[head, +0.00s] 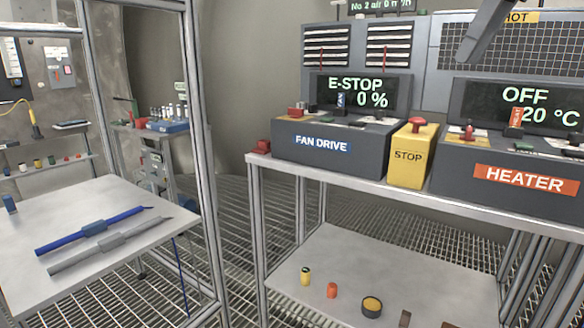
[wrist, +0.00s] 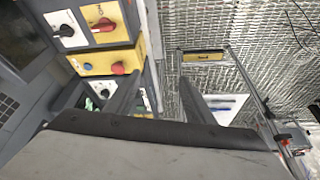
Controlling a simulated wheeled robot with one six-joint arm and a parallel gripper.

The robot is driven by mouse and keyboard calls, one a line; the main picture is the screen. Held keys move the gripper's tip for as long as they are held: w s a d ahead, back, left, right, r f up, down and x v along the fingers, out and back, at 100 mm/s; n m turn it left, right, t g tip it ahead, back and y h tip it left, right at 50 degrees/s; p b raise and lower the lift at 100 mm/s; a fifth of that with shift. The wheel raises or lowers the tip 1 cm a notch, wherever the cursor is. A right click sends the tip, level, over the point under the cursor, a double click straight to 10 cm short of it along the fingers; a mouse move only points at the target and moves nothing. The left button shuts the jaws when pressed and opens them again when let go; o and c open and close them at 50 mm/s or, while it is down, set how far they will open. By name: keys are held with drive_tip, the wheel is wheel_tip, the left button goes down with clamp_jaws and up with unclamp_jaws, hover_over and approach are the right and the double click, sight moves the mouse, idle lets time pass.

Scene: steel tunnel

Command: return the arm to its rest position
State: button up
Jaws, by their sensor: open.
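My gripper (wrist: 160,82) shows in the wrist view with its two dark fingers apart and nothing between them. Past the left finger is a yellow box with a red button (wrist: 118,68). Past the right finger are the grated floor (wrist: 215,30) and a pale surface with blue items on it (wrist: 222,104). In the head view, a dark grey piece of my arm (head: 490,32) hangs in at the top right, in front of the mesh panel. The gripper's fingers cannot be made out there.
The fan drive console (head: 330,145) reads E-STOP, 0 %. The yellow stop box (head: 412,155) stands beside the heater console (head: 510,180), which reads OFF, 20 °C. A left table (head: 110,190) holds a blue rod (head: 90,231) and a grey rod (head: 110,246). Small items lie on the lower shelf (head: 330,250).

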drive_tip(key=s+a+f+m+h, duration=0.1)
drive_tip(key=s+f, duration=0.5)
drive_tip(key=f, duration=1.1)
drive_tip(key=s+a+f+m+t+h, duration=0.1)
drive_tip(key=s+f+m, duration=0.3)
drive_tip(key=f, duration=1.3)
drive_tip(key=s+a+f+m+h, duration=0.1)
drive_tip(key=s+f, duration=0.7)
drive_tip(key=f, duration=0.9)
drive_tip(key=shift+s+a+m+t, duration=0.35)
drive_tip(key=shift+a+m, duration=0.45)
drive_tip(key=shift+m, duration=0.4)
